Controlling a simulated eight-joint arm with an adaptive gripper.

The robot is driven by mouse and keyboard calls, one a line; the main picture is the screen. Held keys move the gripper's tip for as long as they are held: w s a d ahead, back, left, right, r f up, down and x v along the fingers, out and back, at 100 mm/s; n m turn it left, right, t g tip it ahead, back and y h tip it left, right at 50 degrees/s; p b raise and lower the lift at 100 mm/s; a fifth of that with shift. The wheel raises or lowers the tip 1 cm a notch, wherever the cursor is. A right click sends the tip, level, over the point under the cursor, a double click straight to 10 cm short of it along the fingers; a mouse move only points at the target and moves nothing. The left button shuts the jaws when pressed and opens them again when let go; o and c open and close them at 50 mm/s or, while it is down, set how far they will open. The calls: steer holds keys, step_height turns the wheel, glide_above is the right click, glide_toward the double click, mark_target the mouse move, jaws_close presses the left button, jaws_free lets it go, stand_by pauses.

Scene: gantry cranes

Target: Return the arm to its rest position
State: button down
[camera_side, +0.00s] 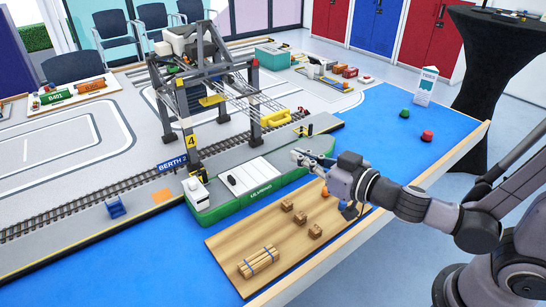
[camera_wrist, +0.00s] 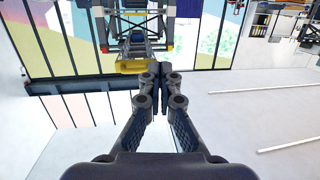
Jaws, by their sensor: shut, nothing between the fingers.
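My gripper (camera_side: 299,157) is at the end of my arm, which reaches in from the right in the side view. It appears above the right part of the green ship (camera_side: 236,212) and beyond the wooden board (camera_side: 228,251). In the wrist view, the fingers of my gripper (camera_wrist: 160,92) are together with nothing between them. They point toward the gantry crane, whose yellow part (camera_wrist: 134,66) shows just beyond the fingertips. I cannot tell the exact height of my gripper over the ship.
The grey gantry crane (camera_side: 190,58) stands over the quay at left. Several small brown crates (camera_side: 315,231), an orange ball-like item (camera_side: 325,192) and a bundle of sticks (camera_side: 259,262) lie on the board. Green (camera_side: 404,113) and red (camera_side: 427,136) buoys stand on open blue surface.

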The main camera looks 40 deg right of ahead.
steer(key=shift+d, duration=0.1)
steer(key=d+f+m+g+h, duration=0.3)
steer(key=d+g+h, duration=0.15)
steer(key=d, duration=0.55)
steer(key=s+n+g+y, duration=0.1)
steer(key=s+g, duration=0.3)
steer(key=s, duration=0.5)
steer(key=shift+d+f+g+y, duration=0.15)
steer(key=shift+d+g+y, duration=0.15)
steer(key=shift+y, duration=0.35)
